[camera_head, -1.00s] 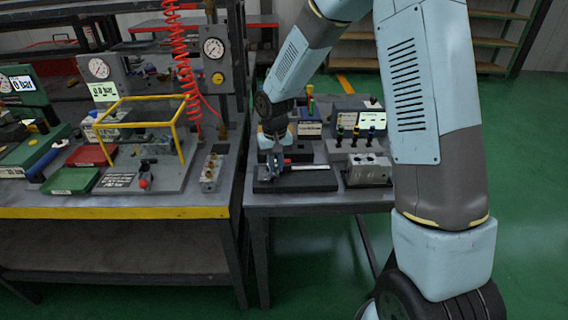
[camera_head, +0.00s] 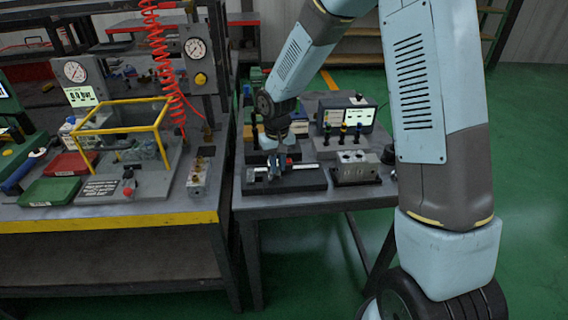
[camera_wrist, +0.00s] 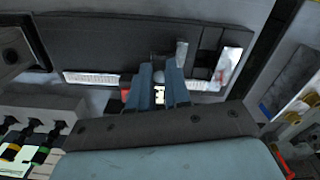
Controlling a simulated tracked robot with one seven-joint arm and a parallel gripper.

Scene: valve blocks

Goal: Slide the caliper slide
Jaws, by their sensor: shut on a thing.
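The caliper (camera_head: 308,166) lies on a black base (camera_head: 316,183) on the right-hand bench. In the wrist view its pale scale beam (camera_wrist: 92,78) runs across the black base (camera_wrist: 100,40), showing on both sides of my fingers. My gripper (camera_head: 279,170) points down at the caliper, about midway along the base. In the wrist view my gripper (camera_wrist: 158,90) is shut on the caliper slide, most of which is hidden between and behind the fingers. A red part (camera_wrist: 125,82) shows just left of the fingers, and a grey metal jaw (camera_wrist: 181,53) stands beyond them.
A metal valve block (camera_head: 355,167) sits just right of the base. Behind it stand a grey block with dark knobs (camera_head: 343,140) and a display box (camera_head: 352,114). The left bench holds a yellow frame (camera_head: 120,129) and a gauge panel (camera_head: 195,65).

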